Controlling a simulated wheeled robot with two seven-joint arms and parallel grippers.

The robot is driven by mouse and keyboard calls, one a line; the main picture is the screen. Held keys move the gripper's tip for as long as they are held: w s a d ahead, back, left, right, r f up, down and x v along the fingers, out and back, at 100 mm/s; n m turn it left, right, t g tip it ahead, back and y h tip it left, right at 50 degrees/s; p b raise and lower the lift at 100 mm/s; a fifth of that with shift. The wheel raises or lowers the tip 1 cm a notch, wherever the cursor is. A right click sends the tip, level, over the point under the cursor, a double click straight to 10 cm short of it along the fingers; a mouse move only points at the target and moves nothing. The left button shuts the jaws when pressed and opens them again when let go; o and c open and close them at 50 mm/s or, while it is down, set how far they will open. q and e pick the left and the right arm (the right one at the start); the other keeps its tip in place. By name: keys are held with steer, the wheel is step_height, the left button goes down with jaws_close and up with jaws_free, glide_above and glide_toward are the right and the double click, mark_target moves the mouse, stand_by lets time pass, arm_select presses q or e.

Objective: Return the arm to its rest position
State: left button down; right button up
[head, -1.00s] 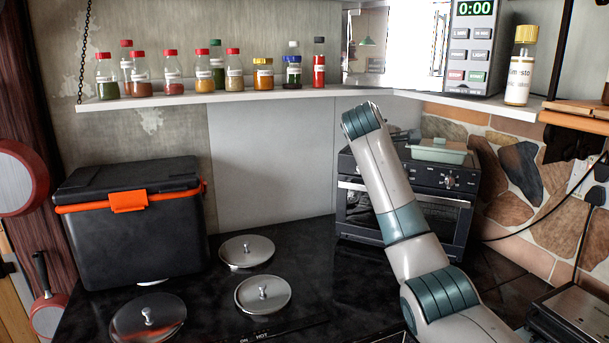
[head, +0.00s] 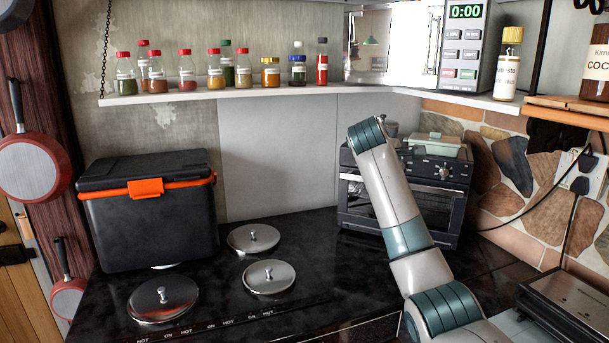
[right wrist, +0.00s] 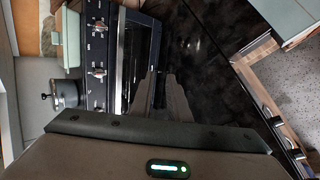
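My right arm (head: 396,205) comes in from the lower right in the head view. It rises over the dark worktop, its upper end in front of the toaster oven (head: 437,172). The right gripper's fingers do not show in the head view. In the right wrist view a dark housing with a green light (right wrist: 168,168) fills the bottom. My left arm and gripper are not in view.
A black cooler (head: 150,225) and several round metal lids (head: 163,297) are on the worktop. A shelf (head: 240,92) carries spice jars and a microwave (head: 420,45). A grill (head: 570,300) is at the lower right. Pans (head: 33,168) hang at left.

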steer(key=s+f+m+y, duration=0.1)
steer(key=s+f, duration=0.2)
steer(key=f, duration=0.7)
steer(key=s+f+m+y, duration=0.1)
steer(key=s+f, duration=0.1)
steer(key=f, duration=0.8)
steer(key=s+f+m+g+y, duration=0.2)
steer(key=s+f, duration=1.4)
steer(key=f, duration=0.2)
steer(key=s+f+m, duration=0.1)
steer(key=s+f, duration=0.3)
steer(key=s, duration=0.5)
steer(key=s+f+m, duration=0.2)
steer(key=s+f, duration=0.3)
steer(key=s, duration=0.3)
steer(key=s+m+g+y, duration=0.1)
steer(key=s+m+y, duration=0.15)
steer(key=s, duration=1.95)
step_height(320, 180, down, 30)
steer(key=s+a+g, duration=0.1)
steer(key=g, duration=0.1)
steer(key=s+d+f, duration=0.3)
steer(key=s+f, duration=1.3)
steer(key=s, duration=0.1)
steer(key=shift+s+g+b, duration=0.4)
steer(key=shift+w+f+h, duration=0.1)
steer(key=shift+h, duration=0.15)
